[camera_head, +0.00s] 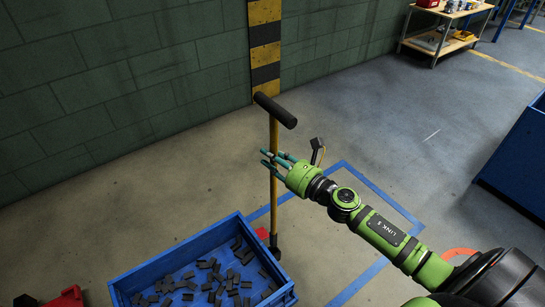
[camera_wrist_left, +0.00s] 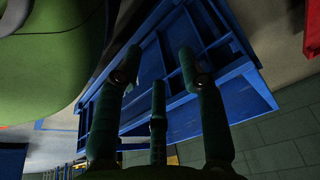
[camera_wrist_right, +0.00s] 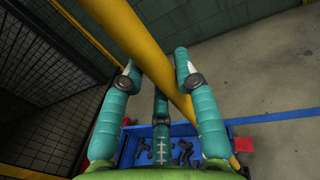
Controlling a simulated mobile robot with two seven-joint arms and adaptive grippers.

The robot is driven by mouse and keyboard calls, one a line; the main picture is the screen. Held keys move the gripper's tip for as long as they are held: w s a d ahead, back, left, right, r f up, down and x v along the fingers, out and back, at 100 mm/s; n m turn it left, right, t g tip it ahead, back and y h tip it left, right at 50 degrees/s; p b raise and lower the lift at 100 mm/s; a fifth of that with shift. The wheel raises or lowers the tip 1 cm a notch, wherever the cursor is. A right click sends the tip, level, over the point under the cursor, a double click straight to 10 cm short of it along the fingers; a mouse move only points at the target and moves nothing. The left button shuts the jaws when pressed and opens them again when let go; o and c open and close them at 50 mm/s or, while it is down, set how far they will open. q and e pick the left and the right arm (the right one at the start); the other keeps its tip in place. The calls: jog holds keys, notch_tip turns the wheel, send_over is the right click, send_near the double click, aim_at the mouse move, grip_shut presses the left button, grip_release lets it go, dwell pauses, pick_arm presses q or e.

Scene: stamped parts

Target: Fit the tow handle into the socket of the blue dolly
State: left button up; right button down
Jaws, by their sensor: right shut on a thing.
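The tow handle (camera_head: 274,195) is a yellow pole with a black T-grip on top and a dark lower end. It stands nearly upright; its pole also crosses the right wrist view (camera_wrist_right: 157,70). My right gripper (camera_head: 272,162) is shut around the upper pole, below the T-grip. The blue dolly (camera_head: 130,283) appears as a blue box of dark parts at the bottom. The handle's lower end is by its far right side, near a red part (camera_head: 262,234). I cannot make out the socket or whether they touch. My left gripper (camera_wrist_left: 155,75) is open and empty.
Another red part (camera_head: 66,298) shows at the lower left. A large blue container (camera_head: 520,150) stands at the right edge, and a wooden cart (camera_head: 440,42) at the back. Blue lines mark the floor. A green block wall (camera_head: 130,80) closes the back left.

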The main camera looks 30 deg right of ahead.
pick_arm(q)
jog(key=shift+s+d+r+g+b, duration=0.15)
jog(key=shift+s+r+g+b, duration=0.1)
jog(key=shift+r+b, duration=0.35)
jog(key=shift+s+d+r+g+b, duration=0.1)
jog(key=shift+s+r+g+b, duration=0.15)
jog(key=shift+r+b, duration=0.3)
dwell(0.9)
jog(key=shift+w+r, duration=0.2)
jog(key=shift+w+r, duration=0.15)
jog(key=shift+r, duration=0.1)
jog(key=shift+w+r+b, duration=0.25)
jog(key=shift+r+b, duration=0.05)
jog(key=shift+r, duration=0.15)
jog(key=shift+w+r+b, duration=0.2)
jog(key=shift+r+b, duration=0.1)
jog(key=shift+r, duration=0.15)
jog(key=shift+w+d+r+b, duration=0.1)
jog(key=shift+w+r+b, duration=0.25)
jog(key=shift+r, duration=0.45)
jog(key=shift+w+r+b, duration=0.2)
jog(key=shift+r+b, duration=0.1)
jog(key=shift+r, duration=0.5)
jog(key=shift+w+r+t+b, duration=0.15)
jog(key=shift+r+b, duration=0.2)
jog(key=shift+r, duration=0.45)
jog(key=shift+w+r+t+b, duration=0.15)
jog(key=shift+r+b, duration=0.15)
jog(key=shift+r, duration=0.45)
